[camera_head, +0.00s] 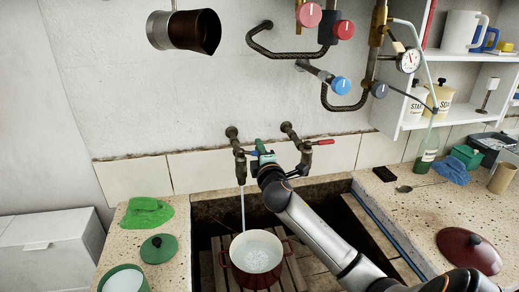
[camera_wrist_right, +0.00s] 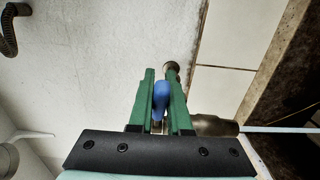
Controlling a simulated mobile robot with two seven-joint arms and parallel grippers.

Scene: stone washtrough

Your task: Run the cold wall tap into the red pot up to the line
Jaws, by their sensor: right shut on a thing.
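The red pot (camera_head: 236,277) stands on wooden slats in the stone trough. Its inside is pale, and frothy water (camera_head: 257,259) lies in it. I cannot make out a fill line. The left wall tap (camera_head: 240,170) hangs above the pot, and a thin water stream (camera_head: 243,207) falls from it into the pot. My right gripper (camera_head: 262,156) is at this tap. In the right wrist view, the green fingers of my right gripper (camera_wrist_right: 160,103) are shut on the tap's blue lever (camera_wrist_right: 161,97). My left gripper is not in view.
A second wall tap with a red lever (camera_head: 323,142) is close to the right of my gripper. Pipes with a blue knob (camera_head: 341,85) and red knobs are above. A pan (camera_head: 172,30) hangs upper left. A dark red lid (camera_head: 468,250) lies on the right counter; a green lid (camera_head: 158,248) lies left.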

